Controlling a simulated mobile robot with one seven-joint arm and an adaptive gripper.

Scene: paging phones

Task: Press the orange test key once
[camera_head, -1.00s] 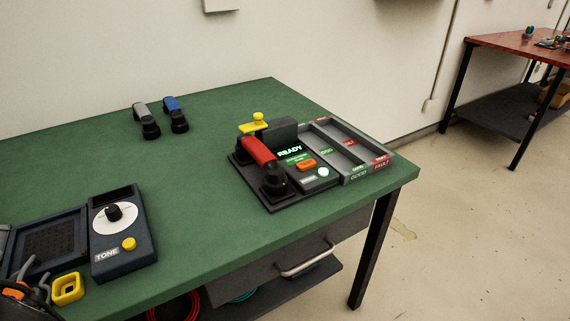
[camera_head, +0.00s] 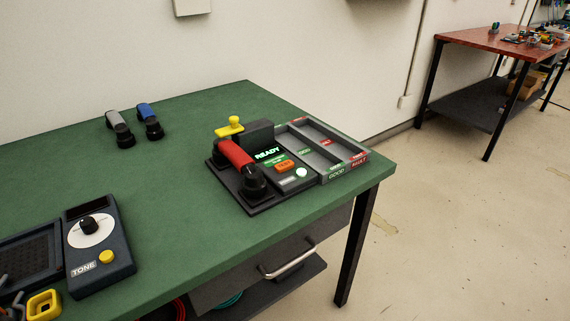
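The orange test key (camera_head: 285,166) is a small raised block on the dark test unit (camera_head: 228,188) on the green table. A lit READY display (camera_head: 267,154) is behind it and a round white lit button (camera_head: 302,173) is in front of it, to the right. A red handset (camera_head: 235,154) lies in the unit, left of the key. The key is in plain sight with nothing over it. My gripper is not in view.
A yellow knobbed part (camera_head: 231,127) stands behind the red handset. GOOD and FAULT trays (camera_head: 344,171) adjoin the unit. Grey (camera_head: 118,130) and blue (camera_head: 150,121) handsets lie farther back. A TONE box (camera_head: 99,243) is at left. The table middle (camera_head: 185,200) is clear.

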